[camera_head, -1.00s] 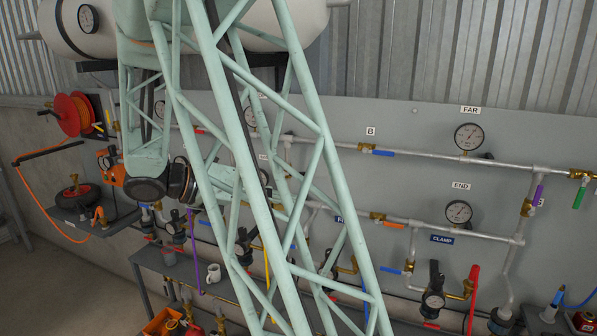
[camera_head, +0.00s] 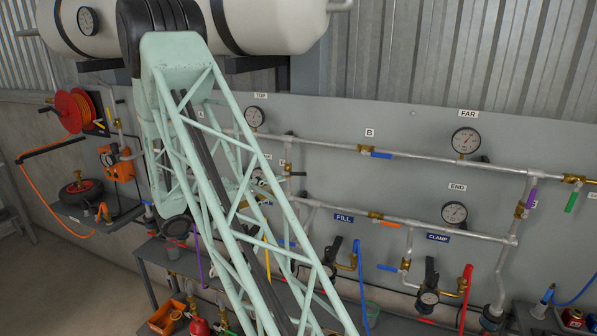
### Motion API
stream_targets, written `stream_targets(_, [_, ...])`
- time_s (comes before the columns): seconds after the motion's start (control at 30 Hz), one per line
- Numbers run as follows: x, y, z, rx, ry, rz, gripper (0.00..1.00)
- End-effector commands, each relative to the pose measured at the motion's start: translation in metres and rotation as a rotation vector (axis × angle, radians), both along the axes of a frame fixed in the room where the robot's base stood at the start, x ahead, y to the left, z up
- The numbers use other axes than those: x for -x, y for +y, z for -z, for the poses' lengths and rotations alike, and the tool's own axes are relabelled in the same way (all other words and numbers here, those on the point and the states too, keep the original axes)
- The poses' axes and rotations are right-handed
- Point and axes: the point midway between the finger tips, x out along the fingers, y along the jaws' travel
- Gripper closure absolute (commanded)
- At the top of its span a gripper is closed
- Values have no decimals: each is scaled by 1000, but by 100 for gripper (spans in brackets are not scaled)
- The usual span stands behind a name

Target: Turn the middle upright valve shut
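My green lattice arm crosses the left and middle of the view, in front of the pipe panel (camera_head: 400,125). My gripper cannot be made out; the arm's lattice hides that area. The upright pipe near the panel's middle-left (camera_head: 289,155) is partly covered by my arm. I cannot tell which valve is the middle upright one.
Gauges (camera_head: 465,140) and a green-handled valve (camera_head: 571,201) are at the right. A hose reel (camera_head: 72,112) hangs at the left. Dark-handled pumps or clamps (camera_head: 429,296) and a red lever (camera_head: 466,281) stand below.

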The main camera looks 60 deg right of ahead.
Motion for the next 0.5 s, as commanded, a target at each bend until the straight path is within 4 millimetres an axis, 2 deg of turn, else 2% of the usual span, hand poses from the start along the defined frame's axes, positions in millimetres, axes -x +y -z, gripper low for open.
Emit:
stream_targets(0.3, [-34, -25, 23, 24, 227, -83, 77])
stream_targets(0.5, [-47, -33, 33, 34, 310, -114, 77])
